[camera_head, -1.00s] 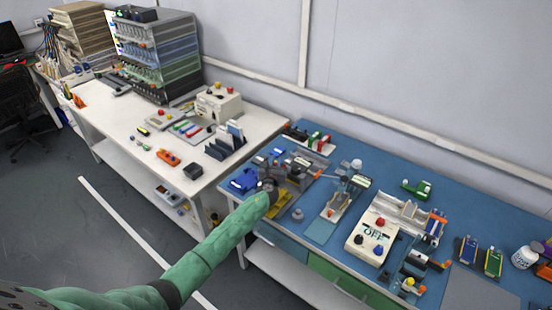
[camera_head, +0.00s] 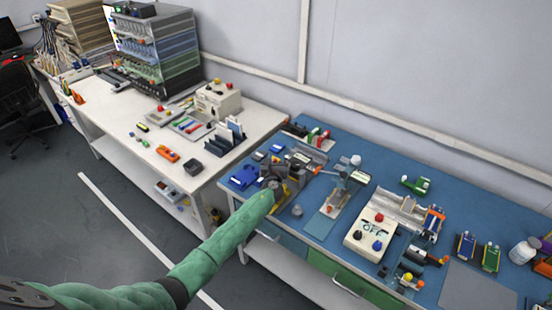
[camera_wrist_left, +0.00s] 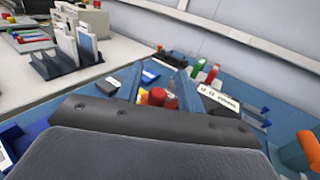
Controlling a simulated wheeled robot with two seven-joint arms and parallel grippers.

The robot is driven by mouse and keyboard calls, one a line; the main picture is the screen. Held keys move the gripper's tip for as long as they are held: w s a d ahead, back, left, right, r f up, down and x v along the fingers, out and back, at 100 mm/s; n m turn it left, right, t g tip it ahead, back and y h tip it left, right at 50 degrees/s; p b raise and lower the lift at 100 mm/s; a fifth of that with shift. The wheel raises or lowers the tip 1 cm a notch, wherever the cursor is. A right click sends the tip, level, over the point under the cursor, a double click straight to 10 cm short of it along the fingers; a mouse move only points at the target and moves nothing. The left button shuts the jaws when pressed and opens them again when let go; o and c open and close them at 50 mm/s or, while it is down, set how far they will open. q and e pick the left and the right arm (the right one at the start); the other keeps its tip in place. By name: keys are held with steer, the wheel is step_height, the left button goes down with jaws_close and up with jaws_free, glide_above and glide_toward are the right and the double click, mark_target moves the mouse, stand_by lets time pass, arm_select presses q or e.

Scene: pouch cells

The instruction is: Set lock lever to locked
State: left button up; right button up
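My left arm comes in from the left in the head view, and its dark gripper (camera_head: 296,172) is over the left end of the blue bench. In the left wrist view my gripper's two fingers (camera_wrist_left: 159,88) stand apart. An orange-red part (camera_wrist_left: 158,97) shows between and beyond them; I cannot tell whether they touch it. A white label (camera_wrist_left: 217,96) is just right of the fingers. I cannot make out for sure which part is the lock lever; the wrist and gripper hide much of the fixture there. My right gripper is not in view.
A blue block (camera_head: 243,177) lies left of the gripper. A white control box (camera_head: 369,236) marked OFF stands to the right. Green and red parts (camera_head: 318,139) lie behind. The white table (camera_head: 225,165) adjoins on the left, carrying a dark rack (camera_head: 224,141).

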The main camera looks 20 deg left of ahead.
arm_select(q)
steer(key=shift+s, duration=0.1)
steer(key=b+v, duration=0.2)
steer(key=v, duration=0.4)
steer(key=shift+s+f, duration=0.1)
steer(key=shift+s, duration=0.3)
steer(key=shift+s+d+b, duration=0.15)
steer(key=shift+s+b, duration=0.15)
steer(key=shift+s, duration=0.1)
